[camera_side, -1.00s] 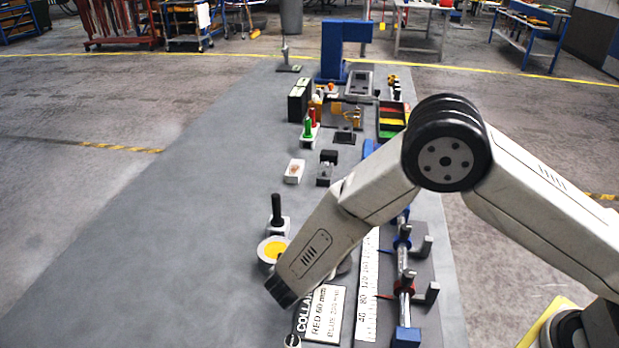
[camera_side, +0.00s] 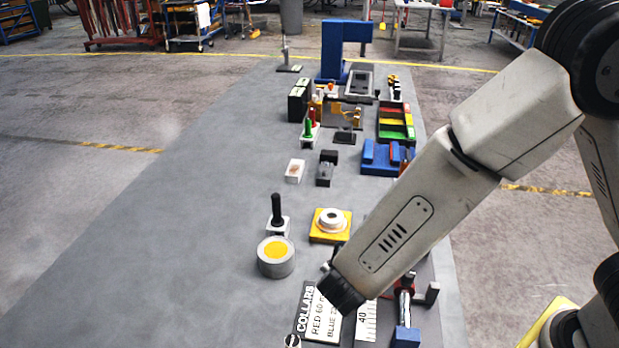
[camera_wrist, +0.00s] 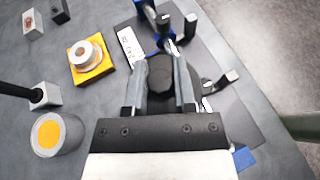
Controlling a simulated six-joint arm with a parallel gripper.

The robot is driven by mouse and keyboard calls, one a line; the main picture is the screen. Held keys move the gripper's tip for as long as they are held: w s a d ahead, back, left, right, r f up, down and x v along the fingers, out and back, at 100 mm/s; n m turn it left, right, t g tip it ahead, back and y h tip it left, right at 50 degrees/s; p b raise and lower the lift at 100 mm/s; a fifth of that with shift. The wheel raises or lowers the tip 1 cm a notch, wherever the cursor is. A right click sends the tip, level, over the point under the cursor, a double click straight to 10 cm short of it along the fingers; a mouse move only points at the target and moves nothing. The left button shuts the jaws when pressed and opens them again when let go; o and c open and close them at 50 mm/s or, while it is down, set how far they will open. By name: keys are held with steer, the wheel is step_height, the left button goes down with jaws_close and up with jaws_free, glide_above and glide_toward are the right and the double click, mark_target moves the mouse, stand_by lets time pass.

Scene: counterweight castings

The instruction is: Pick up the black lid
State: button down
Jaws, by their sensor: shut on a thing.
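My gripper (camera_wrist: 163,62) shows in the wrist view with its two grey fingers closed on a dark, rounded piece, which I take to be the knob of the black lid (camera_wrist: 160,78). The fingers and the wrist hide most of the lid's outline. In the side view my forearm hides the fingers and the lid. A round grey pot (camera_side: 276,264) with a yellow top stands uncovered to the left of my gripper; it also shows at the left of the wrist view (camera_wrist: 62,140).
A white ring on a yellow block (camera_side: 330,226) and a black peg on a white base (camera_side: 277,222) stand near the pot. The rail with collars (camera_side: 406,300) and the COLLARS sign (camera_side: 318,318) lie close to my gripper. The bench's left side is clear.

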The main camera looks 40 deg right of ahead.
steer(key=shift+s+d+r, duration=0.15)
steer(key=shift+s+r, duration=0.2)
steer(key=shift+s, duration=0.4)
steer(key=shift+s+d+r, duration=0.15)
steer(key=shift+s+r, duration=0.15)
steer(key=shift+s, duration=0.45)
steer(key=shift+w, duration=0.1)
steer(key=shift+w+a+r+n+y, duration=0.2)
steer(key=shift+w+n+y, duration=0.1)
steer(key=shift+w, duration=0.05)
steer(key=w+a+r+n+t+y, duration=0.5)
steer(key=w+a+n+t+y, duration=0.1)
steer(key=a+n+t+y, duration=0.1)
steer(key=shift+w+a+n, duration=0.4)
steer(key=shift+n, duration=0.3)
steer(key=shift+w, duration=0.1)
